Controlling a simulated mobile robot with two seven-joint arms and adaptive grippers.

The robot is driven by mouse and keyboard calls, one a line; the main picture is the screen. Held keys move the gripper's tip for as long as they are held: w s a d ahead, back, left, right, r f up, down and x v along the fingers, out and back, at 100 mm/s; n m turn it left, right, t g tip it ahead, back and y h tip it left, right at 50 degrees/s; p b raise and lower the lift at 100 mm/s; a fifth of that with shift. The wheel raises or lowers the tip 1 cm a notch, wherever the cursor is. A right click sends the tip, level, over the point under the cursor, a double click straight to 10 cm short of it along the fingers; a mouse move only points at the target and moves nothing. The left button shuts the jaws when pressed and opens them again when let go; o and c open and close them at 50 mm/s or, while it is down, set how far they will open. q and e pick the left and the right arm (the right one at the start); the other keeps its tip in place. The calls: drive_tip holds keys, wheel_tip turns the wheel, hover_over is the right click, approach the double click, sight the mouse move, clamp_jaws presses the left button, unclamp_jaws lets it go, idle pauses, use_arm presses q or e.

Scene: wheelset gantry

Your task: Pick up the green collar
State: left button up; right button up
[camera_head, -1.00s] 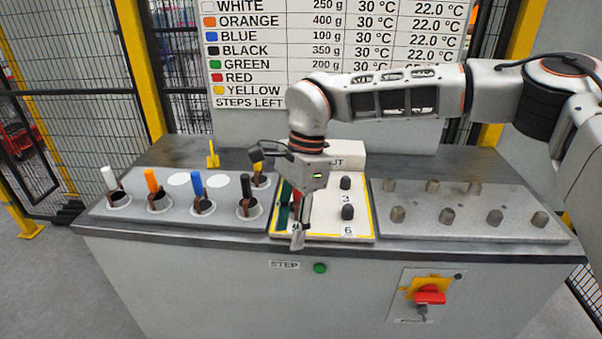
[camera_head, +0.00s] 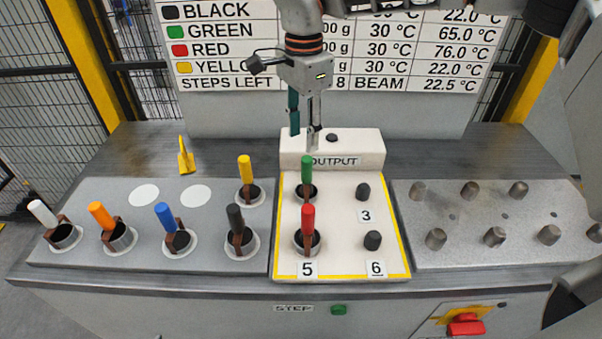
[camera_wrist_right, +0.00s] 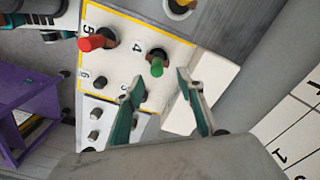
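The green collar, with an upright green handle (camera_head: 307,170) on a dark ring, stands at a back-left place of the white output panel (camera_head: 340,221). In the right wrist view the green handle (camera_wrist_right: 157,67) stands by the label 4, just beyond my fingertips. My right gripper (camera_head: 304,140) hangs above and behind the green handle in the head view, fingers pointing down. In the wrist view its two fingers (camera_wrist_right: 160,87) are spread with nothing between them. My left gripper is not seen in the head view.
A red-handled collar (camera_head: 308,220) stands just in front of the green one. Yellow (camera_head: 245,170), black (camera_head: 236,218), blue (camera_head: 165,216) and other handles stand on the left plate. The right plate (camera_head: 470,252) carries bare pegs. The OUTPUT block (camera_head: 360,150) rises behind the panel.

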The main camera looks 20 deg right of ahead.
sight(306, 158)
drive_tip(key=f, duration=0.7)
drive_tip(key=shift+s+d+f, duration=0.25)
drive_tip(key=shift+s+f, duration=0.05)
clamp_jaws()
